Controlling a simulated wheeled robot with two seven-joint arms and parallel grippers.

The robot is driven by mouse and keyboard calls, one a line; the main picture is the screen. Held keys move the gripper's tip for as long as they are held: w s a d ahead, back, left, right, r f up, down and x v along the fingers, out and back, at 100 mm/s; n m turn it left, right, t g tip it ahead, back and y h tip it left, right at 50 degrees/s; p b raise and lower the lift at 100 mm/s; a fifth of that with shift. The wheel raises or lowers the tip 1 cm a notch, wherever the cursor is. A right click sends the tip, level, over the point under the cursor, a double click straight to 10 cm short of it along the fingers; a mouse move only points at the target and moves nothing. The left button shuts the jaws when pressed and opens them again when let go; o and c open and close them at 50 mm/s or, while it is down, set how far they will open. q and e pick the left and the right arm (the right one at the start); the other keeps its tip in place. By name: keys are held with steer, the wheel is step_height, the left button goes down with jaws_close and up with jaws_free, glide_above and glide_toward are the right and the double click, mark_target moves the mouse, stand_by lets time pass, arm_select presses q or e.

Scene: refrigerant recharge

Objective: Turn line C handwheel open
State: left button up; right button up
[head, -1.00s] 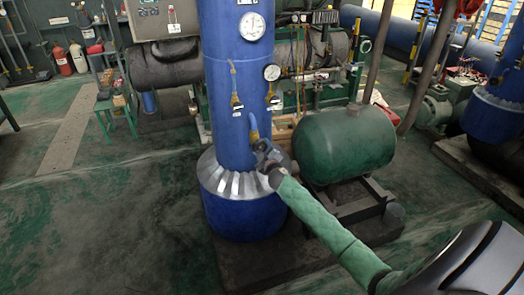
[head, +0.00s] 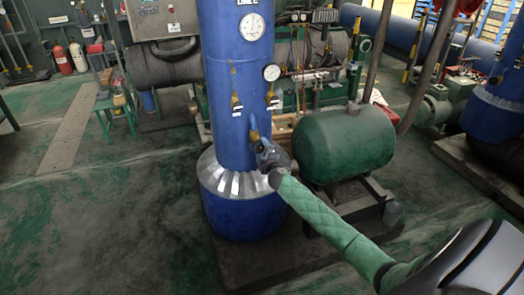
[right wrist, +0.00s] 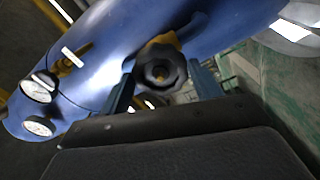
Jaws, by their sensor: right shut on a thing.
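The blue column (head: 227,95) stands upright in the middle of the head view, with part of a "LINE" label at its top. A dark, lobed handwheel (right wrist: 160,67) on a brass-coloured valve stem shows in the right wrist view, against the blue column. My right gripper (head: 260,147) is at the column's lower right side, and its two blue fingers are on either side of the handwheel, shut on it. In the head view the gripper largely hides the handwheel. My left gripper is not in view.
Two gauges (head: 252,27) (head: 272,72) and small brass valves (head: 236,103) are on the column above my gripper. A green tank (head: 345,143) stands close to the right, beside my green-sleeved right arm. The floor at the left is open.

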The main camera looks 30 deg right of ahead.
steer(key=shift+n+p, duration=0.35)
steer(key=shift+n, duration=0.65)
steer(key=n, duration=0.2)
steer(key=shift+f+n, duration=0.1)
steer(key=shift+n, duration=0.2)
steer(key=o, duration=1)
steer(key=shift+c, duration=0.2)
steer(key=shift+s, duration=0.1)
steer(key=p+v, duration=0.1)
steer(key=v, duration=0.6)
